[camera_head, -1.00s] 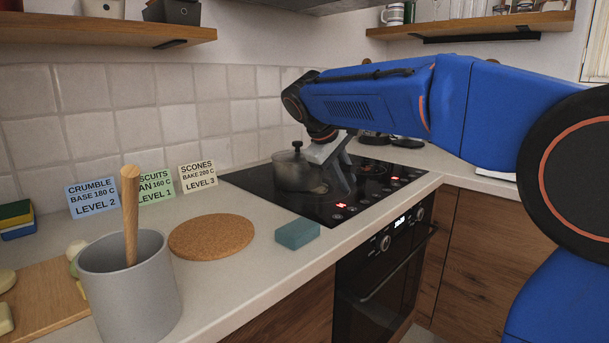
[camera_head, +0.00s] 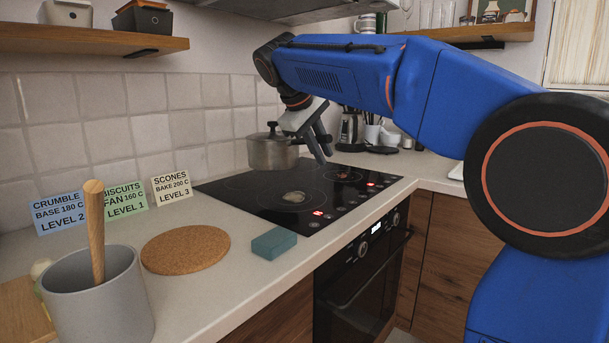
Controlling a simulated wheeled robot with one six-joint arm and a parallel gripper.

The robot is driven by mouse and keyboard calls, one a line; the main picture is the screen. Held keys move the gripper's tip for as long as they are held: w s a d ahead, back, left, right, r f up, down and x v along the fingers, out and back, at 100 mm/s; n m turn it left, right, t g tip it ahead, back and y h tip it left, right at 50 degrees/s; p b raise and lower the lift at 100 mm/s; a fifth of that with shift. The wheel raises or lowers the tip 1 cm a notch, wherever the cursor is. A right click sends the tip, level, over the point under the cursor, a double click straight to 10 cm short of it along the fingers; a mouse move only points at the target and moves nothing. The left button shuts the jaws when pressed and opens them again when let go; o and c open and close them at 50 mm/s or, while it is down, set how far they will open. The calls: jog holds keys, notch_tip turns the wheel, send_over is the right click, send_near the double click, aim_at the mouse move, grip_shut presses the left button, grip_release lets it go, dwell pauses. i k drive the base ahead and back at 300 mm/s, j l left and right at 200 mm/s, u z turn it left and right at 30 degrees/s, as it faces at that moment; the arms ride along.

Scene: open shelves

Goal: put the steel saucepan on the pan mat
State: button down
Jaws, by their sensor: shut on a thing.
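The steel saucepan (camera_head: 270,152), with a lid and a dark knob, hangs upright a little above the black hob. My gripper (camera_head: 325,150) is to the right of the saucepan and shut on it, seemingly at its handle, which the fingers mostly hide. The pan mat (camera_head: 186,249) is a round cork disc lying flat on the counter to the left of the hob, with nothing on it.
A blue-green sponge block (camera_head: 274,243) lies between mat and hob. A grey pot (camera_head: 97,300) with a wooden handle in it stands front left. Recipe cards (camera_head: 126,199) stand behind the mat. The black hob (camera_head: 240,193) has a pale patch on it. A hood (camera_head: 290,8) overhangs the hob.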

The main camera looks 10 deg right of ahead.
aim_at(207, 260)
jog(key=k+j+z, duration=0.25)
jog(key=k+j, duration=0.2)
jog(key=k+j+z, duration=0.3)
jog(key=k, duration=0.3)
